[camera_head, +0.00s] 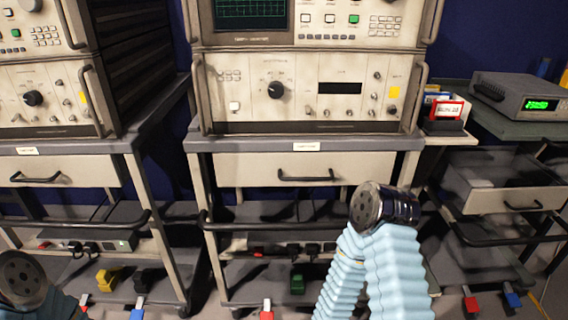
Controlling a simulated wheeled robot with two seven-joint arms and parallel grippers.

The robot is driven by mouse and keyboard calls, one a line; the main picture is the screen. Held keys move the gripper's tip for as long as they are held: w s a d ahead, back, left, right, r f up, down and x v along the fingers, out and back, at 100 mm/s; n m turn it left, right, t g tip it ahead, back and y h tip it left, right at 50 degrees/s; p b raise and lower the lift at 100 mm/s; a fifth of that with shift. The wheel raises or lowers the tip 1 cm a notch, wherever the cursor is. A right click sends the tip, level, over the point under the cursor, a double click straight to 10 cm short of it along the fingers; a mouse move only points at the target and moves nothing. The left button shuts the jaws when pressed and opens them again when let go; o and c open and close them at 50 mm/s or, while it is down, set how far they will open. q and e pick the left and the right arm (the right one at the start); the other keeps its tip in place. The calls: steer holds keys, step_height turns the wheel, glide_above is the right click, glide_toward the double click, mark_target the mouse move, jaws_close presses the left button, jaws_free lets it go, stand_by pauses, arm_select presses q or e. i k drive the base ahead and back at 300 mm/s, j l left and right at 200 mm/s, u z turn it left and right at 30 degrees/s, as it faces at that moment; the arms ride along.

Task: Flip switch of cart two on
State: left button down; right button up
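Three carts stand side by side, and I cannot read their labels. The middle cart (300,144) has a closed drawer (305,170) and a lower shelf. A power strip (238,245) with dark plugs lies at the back of that shelf, with a small red part (258,252) near it. I cannot tell which part is its switch or how it is set. My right arm's blue-sleeved bend covers the right of this cart. A dark round joint of my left arm shows at the lower left. Neither gripper's fingers are visible.
The left cart (60,147) carries rack instruments and has a power strip (115,240) with a small green light. The right cart has an open drawer (505,200) and a meter (520,95) on top. Handle bars (300,224) run across the cart fronts. Coloured connectors (297,280) lie low down.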

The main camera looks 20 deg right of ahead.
mark_target(258, 251)
steer(key=l+z, duration=0.2)
steer(key=l, duration=0.6)
steer(key=i+l+z, duration=0.2)
steer(key=l, duration=0.55)
steer(key=k+l, duration=0.05)
